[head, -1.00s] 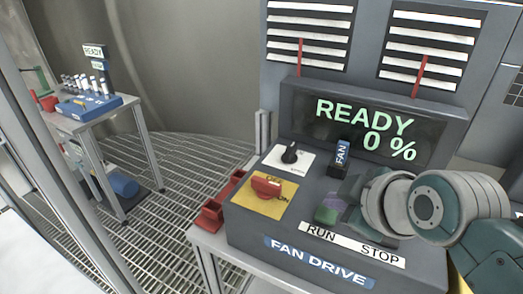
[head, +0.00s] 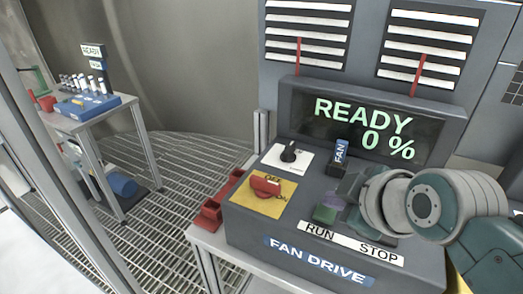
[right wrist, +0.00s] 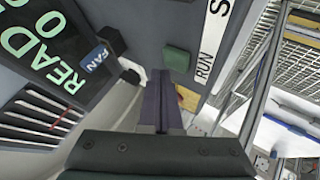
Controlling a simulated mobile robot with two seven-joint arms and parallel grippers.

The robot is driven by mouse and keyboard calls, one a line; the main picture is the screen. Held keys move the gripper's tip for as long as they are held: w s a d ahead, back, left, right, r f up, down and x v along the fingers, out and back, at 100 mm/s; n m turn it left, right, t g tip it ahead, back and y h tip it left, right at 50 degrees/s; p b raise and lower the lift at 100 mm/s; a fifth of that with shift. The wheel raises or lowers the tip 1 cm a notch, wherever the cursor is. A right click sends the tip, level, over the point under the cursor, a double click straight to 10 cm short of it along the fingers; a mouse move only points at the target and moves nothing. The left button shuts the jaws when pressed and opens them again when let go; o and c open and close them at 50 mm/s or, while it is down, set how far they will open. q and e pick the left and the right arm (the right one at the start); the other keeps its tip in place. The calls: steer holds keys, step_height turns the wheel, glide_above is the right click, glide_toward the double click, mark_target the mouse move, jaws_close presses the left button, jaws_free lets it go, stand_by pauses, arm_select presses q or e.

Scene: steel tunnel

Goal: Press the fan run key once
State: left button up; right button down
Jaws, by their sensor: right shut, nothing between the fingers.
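The green run key (head: 324,214) sits on the grey fan drive console (head: 240,228), above the RUN label (head: 320,231). It also shows in the right wrist view (right wrist: 176,59), clear of the fingers. My right gripper (head: 335,201) is shut and empty, its purple-grey fingers together just behind the key in the head view. In the right wrist view the fingertips (right wrist: 160,74) appear close beside the key; I cannot tell the exact gap. The display (head: 365,128) reads READY 0 %. The STOP label (head: 380,252) is visible; any key above it is hidden by my right arm.
A red rotary switch (head: 266,186) on a yellow plate and a black knob (head: 290,153) are left of the key. A FAN tag (head: 340,151) stands behind it. Red bins (head: 212,213) line the console's left side. A side table (head: 70,122) stands far left beyond grating floor.

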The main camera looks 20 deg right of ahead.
steer(key=shift+f, duration=0.15)
steer(key=shift+f, duration=0.3)
steer(key=shift+f+b, duration=0.4)
steer(key=shift+f, duration=0.1)
stand_by(0.6)
steer(key=shift+r+p, duration=0.95)
steer(key=shift+p, duration=0.2)
